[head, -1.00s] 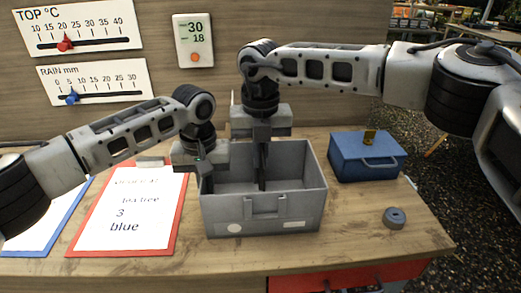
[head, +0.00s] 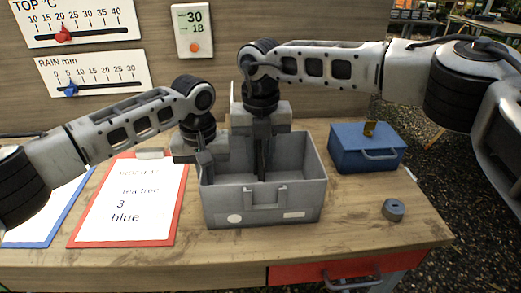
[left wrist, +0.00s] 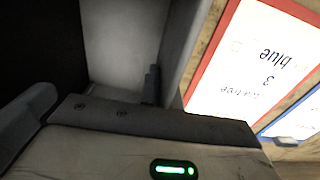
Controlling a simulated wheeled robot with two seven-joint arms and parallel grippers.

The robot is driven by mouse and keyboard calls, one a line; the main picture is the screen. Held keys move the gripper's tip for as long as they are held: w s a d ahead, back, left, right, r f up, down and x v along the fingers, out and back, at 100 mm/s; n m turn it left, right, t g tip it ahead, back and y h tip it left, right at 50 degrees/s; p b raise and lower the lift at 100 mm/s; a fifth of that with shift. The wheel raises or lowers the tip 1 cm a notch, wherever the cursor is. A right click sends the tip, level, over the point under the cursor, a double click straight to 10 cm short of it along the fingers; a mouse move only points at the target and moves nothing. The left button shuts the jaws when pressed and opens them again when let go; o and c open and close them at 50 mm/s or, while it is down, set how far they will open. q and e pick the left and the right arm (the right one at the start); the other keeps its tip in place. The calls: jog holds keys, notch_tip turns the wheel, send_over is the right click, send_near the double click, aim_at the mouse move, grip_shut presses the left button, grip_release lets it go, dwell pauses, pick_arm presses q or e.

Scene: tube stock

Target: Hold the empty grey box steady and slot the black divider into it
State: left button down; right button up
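The empty grey box (head: 220,206) stands upright on the wooden table in the head view. Part of its wall and inside also shows in the left wrist view (left wrist: 180,50). My left gripper (head: 203,163) is at the box's left rim and looks shut on that wall; its fingertips are partly hidden. One dark finger (left wrist: 151,84) shows against the wall in the left wrist view. My right gripper (head: 262,137) points down over the box's back middle, shut on the black divider (head: 262,164). The divider stands upright, its lower part inside the box; its lower edge and any slots are hard to see.
A blue box (head: 368,153) with a handle stands at the back right. A grey-blue ring (head: 393,209) lies to the right. A red clipboard with paper (head: 128,205) lies left of the grey box, beside a blue one (head: 35,233).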

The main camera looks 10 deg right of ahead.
notch_tip(320, 180, up, 12)
dwell(0.4)
dwell(0.9)
pick_arm(q)
jog(key=c, duration=1.5)
grip_release()
jog(key=shift+c, duration=0.2)
jog(key=shift+r, duration=0.1)
notch_tip(320, 180, up, 12)
jog(key=shift+f, duration=0.1)
pick_arm(e)
jog(key=shift+f, duration=0.1)
